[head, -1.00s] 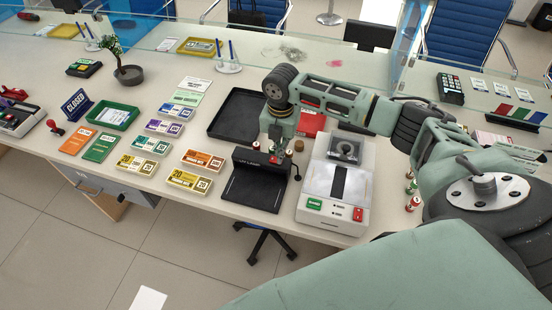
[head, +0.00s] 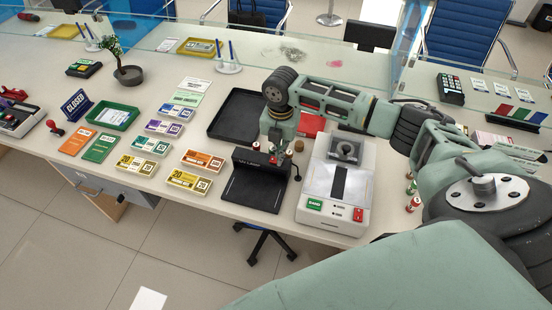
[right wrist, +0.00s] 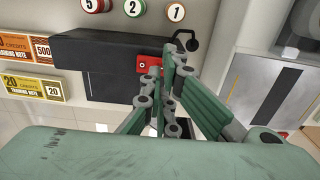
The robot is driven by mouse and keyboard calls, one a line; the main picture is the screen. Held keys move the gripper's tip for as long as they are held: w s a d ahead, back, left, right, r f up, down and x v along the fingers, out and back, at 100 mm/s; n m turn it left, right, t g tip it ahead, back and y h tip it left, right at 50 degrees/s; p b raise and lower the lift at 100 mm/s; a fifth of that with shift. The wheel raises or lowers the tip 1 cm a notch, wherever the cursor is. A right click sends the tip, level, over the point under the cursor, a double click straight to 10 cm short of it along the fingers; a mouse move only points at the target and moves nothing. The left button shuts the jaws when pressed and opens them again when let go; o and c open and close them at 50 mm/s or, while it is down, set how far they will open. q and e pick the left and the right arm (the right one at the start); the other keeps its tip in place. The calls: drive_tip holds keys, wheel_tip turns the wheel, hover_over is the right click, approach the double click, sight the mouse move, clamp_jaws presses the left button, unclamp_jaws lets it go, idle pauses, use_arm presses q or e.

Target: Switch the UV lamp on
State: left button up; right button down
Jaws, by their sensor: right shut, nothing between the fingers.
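The UV lamp (head: 254,188) is a black unit with a raised hood on the counter; no glow shows under it. In the right wrist view its black hood (right wrist: 100,50) carries a small red switch (right wrist: 148,63) near its right end. My right gripper (head: 273,152) is shut and empty, pointing down at the hood's right part. In the right wrist view its fingertips (right wrist: 170,56) are right beside the red switch, partly covering it; I cannot tell whether they touch. My left gripper is not in view.
A white machine (head: 337,183) with green and red buttons stands close to the lamp's right. A black tray (head: 214,126) lies behind. Banknote bundles (head: 189,179) lie to the left. Numbered coin rolls (right wrist: 134,8) stand close behind the hood.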

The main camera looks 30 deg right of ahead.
drive_tip(key=shift+f+b, duration=0.5)
drive_tip(key=shift+f, duration=0.65)
idle(0.9)
drive_tip(key=shift+r, duration=0.1)
wheel_tip(320, 180, up, 7)
drive_tip(key=p, duration=0.7)
idle(0.4)
